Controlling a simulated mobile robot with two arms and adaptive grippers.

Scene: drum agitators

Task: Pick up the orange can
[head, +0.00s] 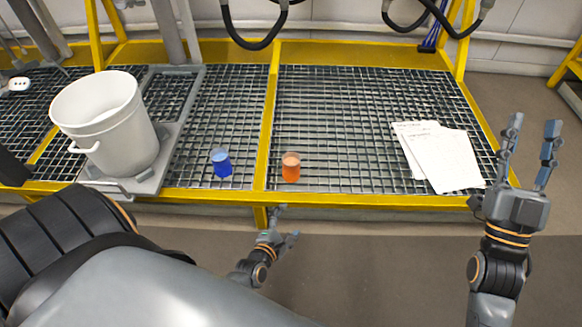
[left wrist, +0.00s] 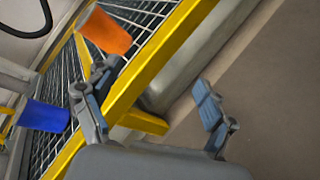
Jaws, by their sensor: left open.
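The orange can (head: 291,168) stands upright on the metal grating near its yellow front rail. It also shows in the left wrist view (left wrist: 106,31), tilted by the camera angle. My left gripper (head: 287,222) is open and empty, in front of the rail and apart from the can. In the left wrist view its two fingers (left wrist: 158,105) are spread, with the can beyond the left finger. My right gripper (head: 536,127) is open and empty at the right, its fingers pointing up beside the platform's right end.
A blue can (head: 222,163) stands left of the orange can. A large white bucket (head: 107,122) stands on a grey base at the left. Papers (head: 440,157) lie on the grating at the right. The yellow front rail (head: 350,200) lies between my left gripper and the grating.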

